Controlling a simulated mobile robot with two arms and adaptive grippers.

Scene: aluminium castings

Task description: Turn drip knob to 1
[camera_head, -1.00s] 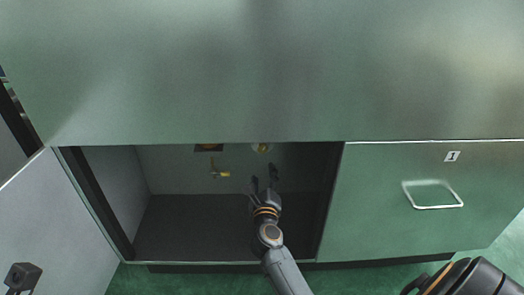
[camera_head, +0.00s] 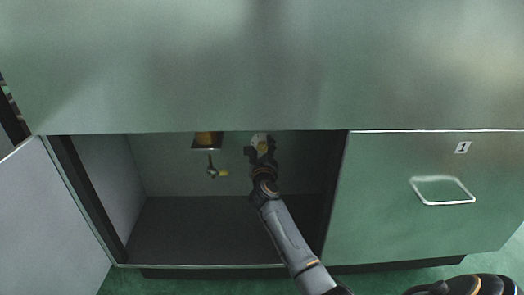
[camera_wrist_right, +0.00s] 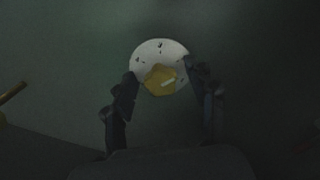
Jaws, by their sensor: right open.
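The drip knob (camera_wrist_right: 160,80) is a yellow knob with a pale pointer mark aimed right and slightly up. It sits on a round white dial plate (camera_wrist_right: 150,49) with small dark marks, too blurred to read. In the head view the dial (camera_head: 259,139) is on the cabinet's back wall, partly hidden by my gripper. My right gripper (camera_head: 261,150) is open in front of it. In the right wrist view the fingers of my right gripper (camera_wrist_right: 163,88) stand either side of the knob, with gaps showing. My left gripper is not in view.
A brass valve with a lever (camera_head: 212,172) hangs left of the dial. The open cabinet (camera_head: 175,225) has a dark, bare floor. Its grey door (camera_head: 50,220) stands open at left. A green drawer front (camera_head: 385,220) with a handle (camera_head: 442,191) is at right.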

